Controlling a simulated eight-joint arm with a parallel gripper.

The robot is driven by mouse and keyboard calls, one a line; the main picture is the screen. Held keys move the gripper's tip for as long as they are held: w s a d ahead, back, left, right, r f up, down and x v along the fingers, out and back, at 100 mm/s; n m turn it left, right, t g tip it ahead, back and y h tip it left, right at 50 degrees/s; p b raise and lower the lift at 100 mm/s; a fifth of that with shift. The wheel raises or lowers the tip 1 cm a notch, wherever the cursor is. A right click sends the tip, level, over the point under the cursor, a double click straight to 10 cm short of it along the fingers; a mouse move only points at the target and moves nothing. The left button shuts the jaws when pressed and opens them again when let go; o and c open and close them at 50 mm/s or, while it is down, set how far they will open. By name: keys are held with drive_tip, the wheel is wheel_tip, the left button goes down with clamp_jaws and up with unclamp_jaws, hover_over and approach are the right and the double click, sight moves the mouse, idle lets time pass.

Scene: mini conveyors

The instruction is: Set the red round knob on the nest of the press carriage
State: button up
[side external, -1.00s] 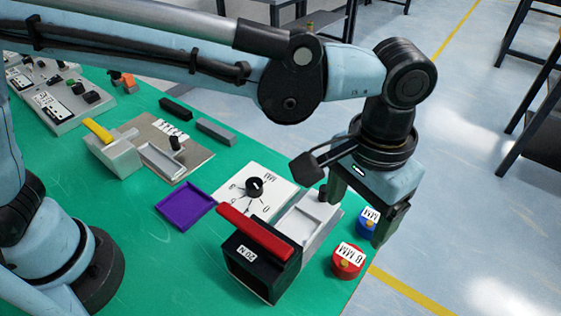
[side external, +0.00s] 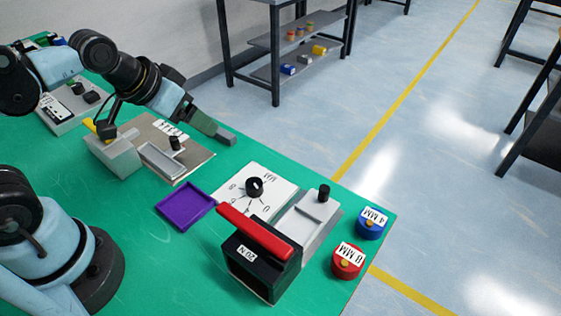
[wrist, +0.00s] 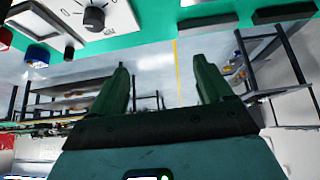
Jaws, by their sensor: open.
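The red round knob (side external: 348,262) carries a white label and a small brass-coloured centre. It stands upright on the green table near its front right edge, beside the press. The press (side external: 262,262) is black with a red bar on top and a "20 N" label. Its light grey carriage (side external: 300,228) sticks out behind it, with a small black post at the far end; its recessed nest looks empty. My gripper (wrist: 162,64) is open and empty, with green fingers apart. In the side view one finger (side external: 207,124) shows above the table's far side, far from the red knob.
A blue round knob (side external: 371,223) stands behind the red one. A dial plate (side external: 262,203) and a purple tray (side external: 185,204) lie left of the carriage. A second press with a yellow lever (side external: 98,129) and a grey bar (side external: 222,137) are further left.

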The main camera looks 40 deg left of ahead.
drive_tip(key=shift+o, duration=0.5)
drive_tip(key=shift+s+a+f, duration=0.2)
drive_tip(key=shift+s+a, duration=0.05)
drive_tip(key=shift+a, duration=0.25)
drive_tip(key=shift+d, duration=0.1)
drive_tip(key=w+d+r+m+g+h, duration=0.1)
drive_tip(key=w+d+r+g, duration=0.15)
drive_tip(key=d, duration=0.55)
drive_tip(key=w+d+r+m+g, duration=0.1)
drive_tip(key=w+d, duration=0.2)
drive_tip(key=d, duration=0.4)
drive_tip(key=m+g+y, duration=0.1)
drive_tip(key=g, duration=0.2)
approach(347, 258)
drive_tip(key=f, duration=0.3)
drive_tip(key=shift+w+d+f, duration=0.1)
drive_tip(key=shift+w+f, duration=0.2)
drive_tip(key=shift+w, duration=0.05)
drive_tip(key=shift+s+f, duration=0.2)
drive_tip(key=shift+f, duration=2.45)
